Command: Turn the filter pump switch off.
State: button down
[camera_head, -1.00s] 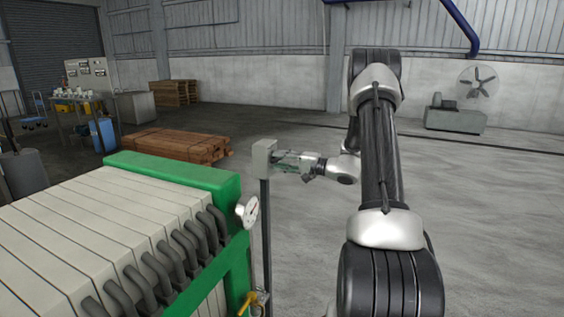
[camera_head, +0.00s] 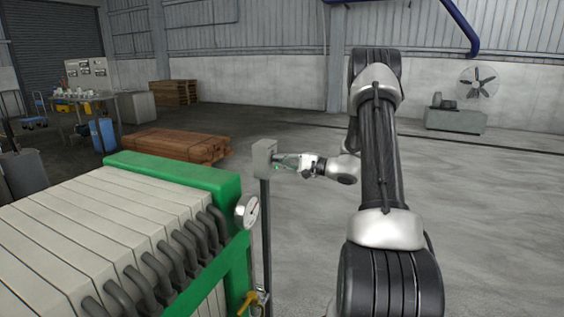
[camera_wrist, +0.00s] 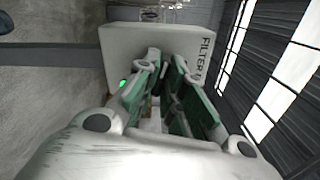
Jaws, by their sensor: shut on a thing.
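The filter pump switch box (camera_head: 264,158) is a grey box on a dark post, just beyond the green-framed press. In the wrist view its pale face (camera_wrist: 120,48) bears sideways lettering that starts "FILTER", partly covered by a finger. A green lamp (camera_wrist: 123,83) is lit on it and also shows as a green dot in the head view. My gripper (camera_head: 280,162) reaches the box from the right. Its green-padded fingers (camera_wrist: 163,75) point at the face and are shut on the switch. The switch handle is hidden between the fingers, so its position cannot be told.
The green press frame (camera_head: 180,173) with pale plates and dark hoses fills the lower left. A round gauge (camera_head: 247,211) and a yellow valve handle (camera_head: 249,301) are near the post. Stacked timber (camera_head: 177,145) lies behind.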

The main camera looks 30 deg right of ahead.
jog(key=shift+m, duration=7.6)
jog(key=c, duration=1.5)
grip_release()
jog(key=shift+s+d, duration=0.1)
jog(key=v, duration=1.1)
jog(key=shift+s+d, duration=0.25)
jog(key=shift+s, duration=0.1)
